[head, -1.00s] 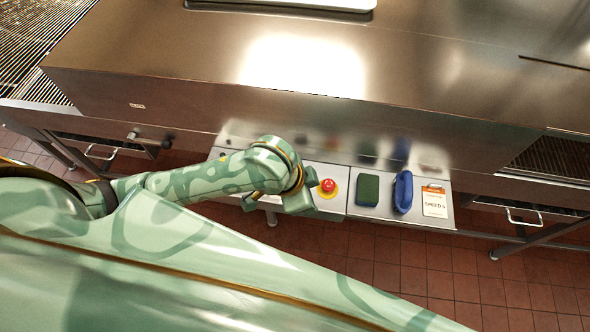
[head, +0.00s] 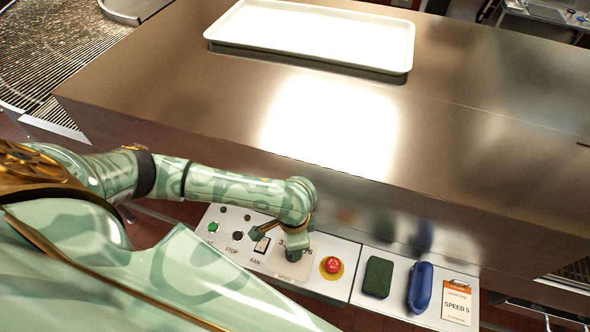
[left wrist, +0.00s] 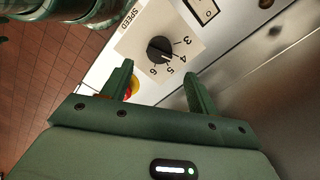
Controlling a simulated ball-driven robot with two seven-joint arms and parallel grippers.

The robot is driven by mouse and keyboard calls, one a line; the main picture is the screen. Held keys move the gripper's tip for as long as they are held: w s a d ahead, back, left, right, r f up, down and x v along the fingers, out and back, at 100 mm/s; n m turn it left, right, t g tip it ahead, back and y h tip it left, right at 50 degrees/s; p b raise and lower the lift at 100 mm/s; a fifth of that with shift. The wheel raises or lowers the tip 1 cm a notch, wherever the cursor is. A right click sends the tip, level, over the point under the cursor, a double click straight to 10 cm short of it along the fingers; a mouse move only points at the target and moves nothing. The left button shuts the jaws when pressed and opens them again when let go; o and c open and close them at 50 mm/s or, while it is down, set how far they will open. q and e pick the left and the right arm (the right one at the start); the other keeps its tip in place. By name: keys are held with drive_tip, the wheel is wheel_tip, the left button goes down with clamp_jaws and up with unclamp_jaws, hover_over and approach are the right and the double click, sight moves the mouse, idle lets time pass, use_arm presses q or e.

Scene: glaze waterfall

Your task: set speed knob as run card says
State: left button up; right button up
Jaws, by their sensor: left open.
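The black speed knob (left wrist: 160,50) sits on a pale plate marked SPEED with numbers 3 to 6 in the left wrist view. Its light pointer mark is on the side toward 4 and 5; I cannot tell exactly which it meets. In the head view the knob is hidden by my left gripper (head: 288,248). The gripper's two fingers (left wrist: 159,72) are open and empty, with the knob beyond and between their tips, apparently not touched. The run card (head: 457,302), on an orange-topped clipboard at the panel's right, reads SPEED 5. My right gripper is not in view.
A red stop button (head: 332,265) on yellow is just right of the gripper. A fan switch (head: 261,245) is left of it. A green pad (head: 377,277) and a blue case (head: 420,287) lie further right. The steel housing (head: 230,110) rises behind, carrying a white tray (head: 310,38).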

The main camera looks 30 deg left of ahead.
use_arm(q)
drive_tip(key=f+b, duration=0.1)
drive_tip(key=f, duration=0.4)
drive_tip(key=shift+s+f+b, duration=0.2)
drive_tip(key=shift+f+b, duration=0.05)
drive_tip(key=shift+b, duration=0.15)
drive_tip(key=shift+f, duration=0.55)
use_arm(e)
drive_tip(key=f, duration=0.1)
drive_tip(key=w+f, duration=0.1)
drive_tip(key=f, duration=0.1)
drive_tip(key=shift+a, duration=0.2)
use_arm(q)
drive_tip(key=c, duration=0.9)
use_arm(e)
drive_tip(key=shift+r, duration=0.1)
